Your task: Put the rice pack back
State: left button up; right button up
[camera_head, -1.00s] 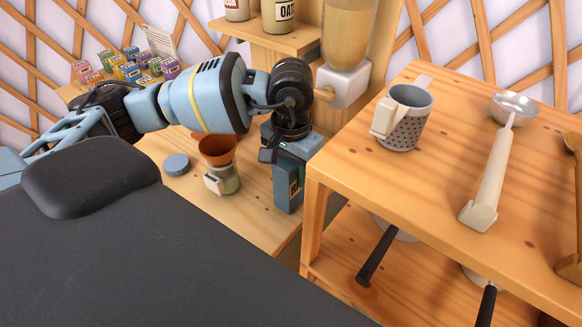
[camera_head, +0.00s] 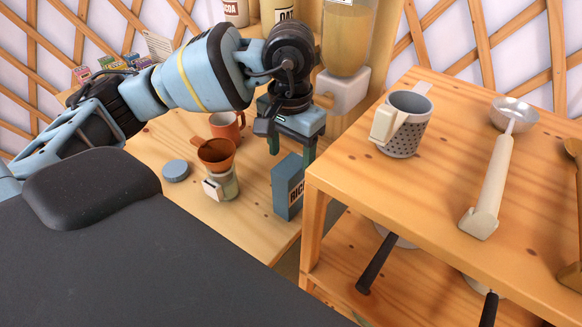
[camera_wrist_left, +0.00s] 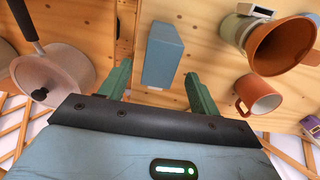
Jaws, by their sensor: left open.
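The rice pack (camera_head: 288,187) is a blue box with a RICE label. It stands upright on the low wooden table, near its right edge, beside the taller wooden table. My left gripper (camera_head: 291,152) is above the pack, open and empty, with its green fingers pointing down. In the left wrist view the pack's top (camera_wrist_left: 163,53) shows beyond and between the two spread fingers (camera_wrist_left: 159,90), and I see no contact. My right gripper is not in view.
A jar with a brown funnel (camera_head: 217,162), an orange mug (camera_head: 227,127) and a grey lid (camera_head: 176,170) stand left of the pack. A dispenser (camera_head: 345,70) is behind. The taller table (camera_head: 450,160) holds a grater cup (camera_head: 403,122) and ladle (camera_head: 490,180).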

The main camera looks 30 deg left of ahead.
pick_arm(q)
jog(key=shift+r, duration=2.7)
